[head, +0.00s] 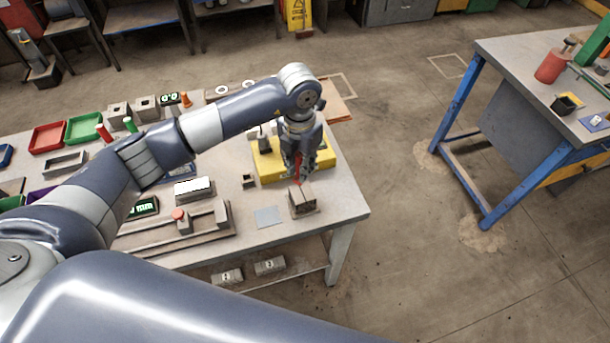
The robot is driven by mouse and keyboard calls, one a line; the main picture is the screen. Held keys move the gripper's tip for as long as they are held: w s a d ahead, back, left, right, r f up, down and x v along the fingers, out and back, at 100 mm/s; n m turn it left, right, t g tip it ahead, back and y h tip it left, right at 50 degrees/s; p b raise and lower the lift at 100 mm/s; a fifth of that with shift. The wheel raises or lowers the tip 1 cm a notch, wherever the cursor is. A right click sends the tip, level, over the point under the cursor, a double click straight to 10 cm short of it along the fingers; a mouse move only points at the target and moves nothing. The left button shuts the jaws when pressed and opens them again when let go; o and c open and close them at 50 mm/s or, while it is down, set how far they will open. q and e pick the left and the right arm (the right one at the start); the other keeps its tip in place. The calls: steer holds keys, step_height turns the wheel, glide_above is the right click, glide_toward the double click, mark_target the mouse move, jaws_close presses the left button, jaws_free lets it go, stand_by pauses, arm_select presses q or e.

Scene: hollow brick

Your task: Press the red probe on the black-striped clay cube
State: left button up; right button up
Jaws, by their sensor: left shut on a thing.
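My left gripper (298,174) points down over the front right part of the grey table and is shut on the red probe (298,168). Only a narrow red part of the probe shows between the fingers. A brownish-grey clay cube (303,204) with a dark stripe stands right below the gripper, near the table's right edge. The probe's lower end is close above or at the cube's top; I cannot tell whether they touch. My right gripper is not in view.
A yellow block (268,168) lies behind the gripper. A blue-grey square (268,217) lies left of the cube. A fixture with a red button (179,214) is further left. Red (47,138) and green (84,128) trays stand at the back left. Another table (510,60) stands at right.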

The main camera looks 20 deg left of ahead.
arm_select(q)
steer(key=shift+f, duration=0.45)
steer(key=shift+w+d+f+b, duration=0.1)
steer(key=shift+w+f+b, duration=0.05)
steer(key=shift+f+b, duration=0.25)
step_height(320, 180, down, 3)
steer(key=shift+f+b, duration=0.2)
steer(key=shift+b, duration=0.7)
steer(key=shift+f, duration=0.4)
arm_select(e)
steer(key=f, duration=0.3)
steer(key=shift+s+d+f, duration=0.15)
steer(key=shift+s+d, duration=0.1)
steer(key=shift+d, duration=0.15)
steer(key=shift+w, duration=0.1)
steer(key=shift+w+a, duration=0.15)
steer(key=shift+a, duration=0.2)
arm_select(q)
steer(key=shift+f+b, duration=0.35)
steer(key=shift+b, duration=0.15)
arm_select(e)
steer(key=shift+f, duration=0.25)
arm_select(q)
steer(key=shift+f, duration=0.15)
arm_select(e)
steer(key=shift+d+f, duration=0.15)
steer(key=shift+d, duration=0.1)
